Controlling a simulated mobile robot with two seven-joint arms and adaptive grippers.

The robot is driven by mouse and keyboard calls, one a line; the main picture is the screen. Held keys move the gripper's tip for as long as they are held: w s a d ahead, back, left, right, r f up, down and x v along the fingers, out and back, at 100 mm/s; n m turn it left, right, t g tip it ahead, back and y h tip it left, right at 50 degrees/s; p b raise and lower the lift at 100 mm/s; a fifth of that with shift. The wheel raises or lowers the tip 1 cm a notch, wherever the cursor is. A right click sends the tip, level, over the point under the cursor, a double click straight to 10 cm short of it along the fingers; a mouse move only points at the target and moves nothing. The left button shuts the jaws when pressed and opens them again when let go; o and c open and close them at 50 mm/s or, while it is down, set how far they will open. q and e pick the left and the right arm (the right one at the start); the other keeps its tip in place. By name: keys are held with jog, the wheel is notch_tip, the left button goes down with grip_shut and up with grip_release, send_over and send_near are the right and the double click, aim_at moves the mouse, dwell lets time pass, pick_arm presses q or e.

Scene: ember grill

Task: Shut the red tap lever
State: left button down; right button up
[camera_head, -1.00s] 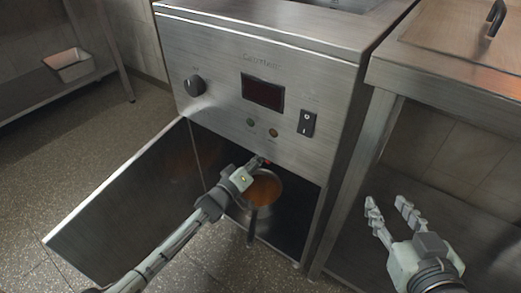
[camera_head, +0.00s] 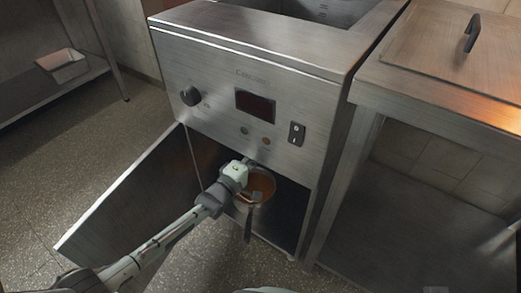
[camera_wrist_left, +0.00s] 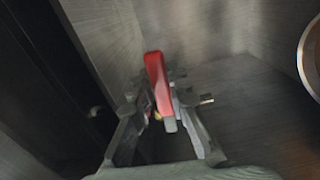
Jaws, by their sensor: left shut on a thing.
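The red tap lever (camera_wrist_left: 156,75) stands between the fingers of my left gripper (camera_wrist_left: 160,98) in the left wrist view. The fingers are shut on it, and its red end sticks out beyond them. In the head view my left gripper (camera_head: 246,162) reaches into the top of the open cabinet, below the control panel. There the lever is hidden behind the gripper and the panel edge. A metal pot (camera_head: 268,198) with orange-brown liquid stands in the cabinet just right of the gripper. My right gripper is not in view.
The cabinet door (camera_head: 125,205) hangs open to the left, beside my left arm. The panel (camera_head: 215,75) carries a black knob (camera_head: 190,96), a dark display (camera_head: 255,106) and a switch (camera_head: 296,133). A steel table (camera_head: 440,115) stands close on the right.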

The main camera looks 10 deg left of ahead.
pick_arm(q)
jog(key=shift+r+n, duration=0.25)
jog(key=shift+n, duration=0.25)
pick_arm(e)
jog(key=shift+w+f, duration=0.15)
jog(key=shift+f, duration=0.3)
pick_arm(q)
jog(key=c, duration=1.4)
grip_release()
jog(key=shift+c, duration=0.2)
jog(key=v, duration=1.2)
jog(key=shift+r, duration=0.1)
